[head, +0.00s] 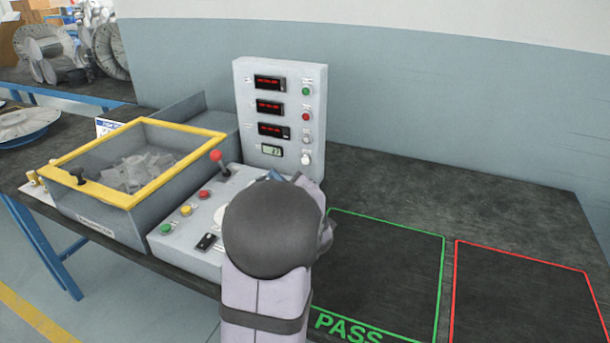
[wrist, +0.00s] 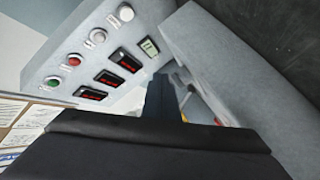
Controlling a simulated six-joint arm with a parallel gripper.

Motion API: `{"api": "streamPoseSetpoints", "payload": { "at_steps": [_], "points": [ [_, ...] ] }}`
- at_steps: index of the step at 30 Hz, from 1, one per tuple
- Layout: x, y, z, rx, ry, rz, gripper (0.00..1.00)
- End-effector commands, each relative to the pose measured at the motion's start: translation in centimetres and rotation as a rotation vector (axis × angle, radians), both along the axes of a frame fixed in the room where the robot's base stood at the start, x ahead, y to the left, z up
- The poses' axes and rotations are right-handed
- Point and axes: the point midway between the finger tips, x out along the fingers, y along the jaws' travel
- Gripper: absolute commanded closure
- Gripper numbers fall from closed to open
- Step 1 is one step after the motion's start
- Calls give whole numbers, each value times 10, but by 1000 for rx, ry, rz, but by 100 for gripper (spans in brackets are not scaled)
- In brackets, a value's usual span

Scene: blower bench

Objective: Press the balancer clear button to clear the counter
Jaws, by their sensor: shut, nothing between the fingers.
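The upright grey balancer panel (head: 290,80) stands at the back of the bench. A small LCD counter (head: 271,151) sits at its bottom, with a white button (head: 305,159) to its right. I cannot read the label by this button. In the wrist view the white button (wrist: 125,12) is at the top and the counter (wrist: 149,46) is lower right of it. My gripper (wrist: 161,80) is shut and empty, in front of the panel's lower part and apart from the white button. In the head view my arm mostly hides it.
Above the white button are a paler button (head: 306,138), a red button (head: 305,117) and a green button (head: 306,91). Three red displays (head: 269,107) are beside them. A red-knobbed lever (head: 216,156) and a yellow-framed box (head: 135,160) stand left. Bench right of the panel is clear.

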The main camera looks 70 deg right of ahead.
Motion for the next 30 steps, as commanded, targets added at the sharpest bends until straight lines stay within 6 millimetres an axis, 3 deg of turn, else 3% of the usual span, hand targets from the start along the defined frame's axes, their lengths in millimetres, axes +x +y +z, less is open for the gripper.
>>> {"api": "streamPoseSetpoints", "payload": {
  "at_steps": [1, 9, 23, 30],
  "points": [
    [-11, -3, -12, -19, 6, 1, 100],
    [-33, -2, -22, -79, 20, 29, 100],
    [-35, -3, -22, -84, 22, 32, 100],
    [-35, -14, -21, -84, 22, 32, 100]
  ]
}}
